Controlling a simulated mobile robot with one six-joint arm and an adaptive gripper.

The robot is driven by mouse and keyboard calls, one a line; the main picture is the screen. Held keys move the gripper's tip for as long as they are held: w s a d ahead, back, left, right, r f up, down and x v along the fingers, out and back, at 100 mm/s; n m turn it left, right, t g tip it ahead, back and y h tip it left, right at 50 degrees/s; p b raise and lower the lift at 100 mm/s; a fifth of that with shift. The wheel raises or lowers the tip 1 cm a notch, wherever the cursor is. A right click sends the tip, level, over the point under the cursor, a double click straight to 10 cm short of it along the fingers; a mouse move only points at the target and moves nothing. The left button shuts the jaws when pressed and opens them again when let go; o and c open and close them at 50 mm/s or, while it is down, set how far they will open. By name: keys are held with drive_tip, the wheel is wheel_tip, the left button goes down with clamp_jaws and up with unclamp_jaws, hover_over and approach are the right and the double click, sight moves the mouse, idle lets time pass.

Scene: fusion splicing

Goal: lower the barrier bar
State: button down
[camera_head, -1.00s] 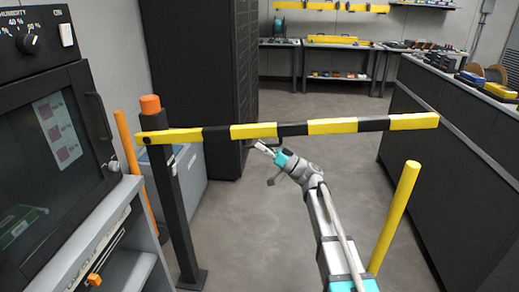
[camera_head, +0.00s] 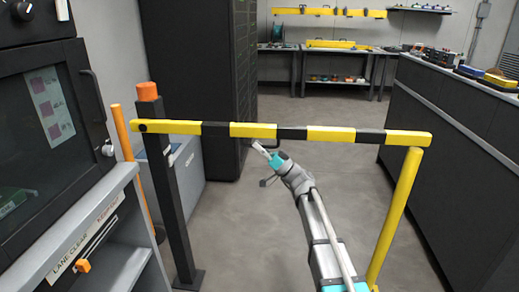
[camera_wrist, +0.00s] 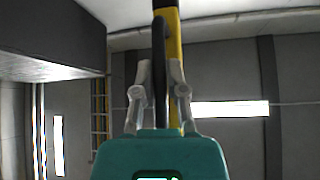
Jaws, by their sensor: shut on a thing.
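The yellow and black barrier bar (camera_head: 330,133) runs nearly level across the lane in the head view. Its left end is at the dark post (camera_head: 168,190) with the orange cap. Its right end is at the top of the yellow post (camera_head: 396,215); whether it fully rests there I cannot tell. My gripper (camera_head: 257,147) is just below the bar, left of its middle. In the wrist view my gripper (camera_wrist: 160,72) is shut on a dark handle (camera_wrist: 159,45), with the yellow underside of the bar (camera_wrist: 174,50) behind it.
A cabinet with a glass door (camera_head: 45,130) stands at the left, and an orange pole (camera_head: 125,140) beside the dark post. A grey bin (camera_head: 190,170) and a tall black rack (camera_head: 195,70) stand behind. A long dark counter (camera_head: 450,150) is at the right. Floor beyond the bar is clear.

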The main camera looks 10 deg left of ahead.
drive_tip(key=shift+a+f, duration=0.1)
drive_tip(key=shift+f, duration=0.1)
drive_tip(key=c, duration=0.8)
unclamp_jaws()
drive_tip(key=shift+f, duration=0.15)
drive_tip(key=shift+o, duration=0.6)
